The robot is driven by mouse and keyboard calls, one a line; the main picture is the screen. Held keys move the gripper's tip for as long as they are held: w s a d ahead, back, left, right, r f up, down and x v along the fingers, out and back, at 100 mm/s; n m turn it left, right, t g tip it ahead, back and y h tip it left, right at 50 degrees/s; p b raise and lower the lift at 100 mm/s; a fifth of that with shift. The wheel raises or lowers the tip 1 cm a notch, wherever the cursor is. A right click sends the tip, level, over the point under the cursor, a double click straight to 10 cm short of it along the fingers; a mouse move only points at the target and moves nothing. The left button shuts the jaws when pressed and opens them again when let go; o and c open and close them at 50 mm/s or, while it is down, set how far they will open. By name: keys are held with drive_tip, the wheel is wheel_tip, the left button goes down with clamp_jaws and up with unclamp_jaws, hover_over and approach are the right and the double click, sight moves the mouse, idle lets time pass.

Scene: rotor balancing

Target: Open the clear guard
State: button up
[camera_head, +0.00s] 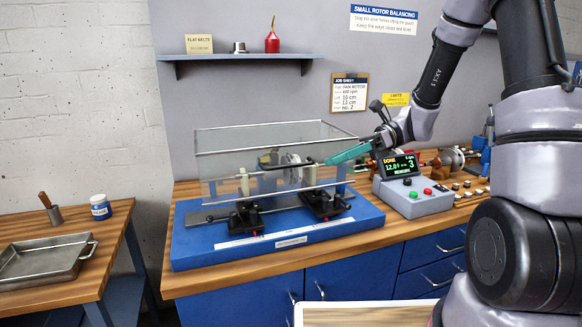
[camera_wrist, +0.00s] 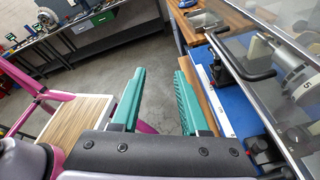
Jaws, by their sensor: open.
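The clear guard (camera_head: 225,172) is a transparent box with thin metal edges, down over the rotor (camera_head: 292,172) on the blue base (camera_head: 200,250). Its black bar handle (camera_head: 288,164) runs along the front pane. In the wrist view the guard pane (camera_wrist: 262,108) fills the right side, with the black handle (camera_wrist: 238,62) standing off it. My gripper (camera_head: 330,160) has teal fingers and reaches in from the right, near the handle's right end. In the wrist view my gripper (camera_wrist: 160,73) is open and empty, with the handle to the right of both fingers.
A control box (camera_head: 415,197) with a lit display stands just right of the guard, below my wrist. A metal tray (camera_head: 45,262) lies on the side table at left. A shelf (camera_head: 240,57) hangs on the wall behind. Floor shows in front of the bench.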

sight(291, 166)
drive_tip(key=w+a+f+m+t+y, duration=0.1)
drive_tip(key=w+f+m+t+y, duration=0.3)
drive_tip(key=w+f+m+y, duration=0.55)
drive_tip(key=a+r+h, duration=0.1)
drive_tip(key=a, duration=0.2)
drive_tip(key=s+a+r, duration=0.1)
drive_tip(key=a, duration=0.3)
drive_tip(key=a+r+m+h, duration=0.1)
drive_tip(key=a+r, duration=0.1)
drive_tip(key=a, duration=0.1)
drive_tip(key=shift+s+a+r+h, duration=0.1)
drive_tip(key=shift+s+a+h, duration=0.15)
drive_tip(key=shift+h, duration=0.1)
clamp_jaws()
idle(0.5)
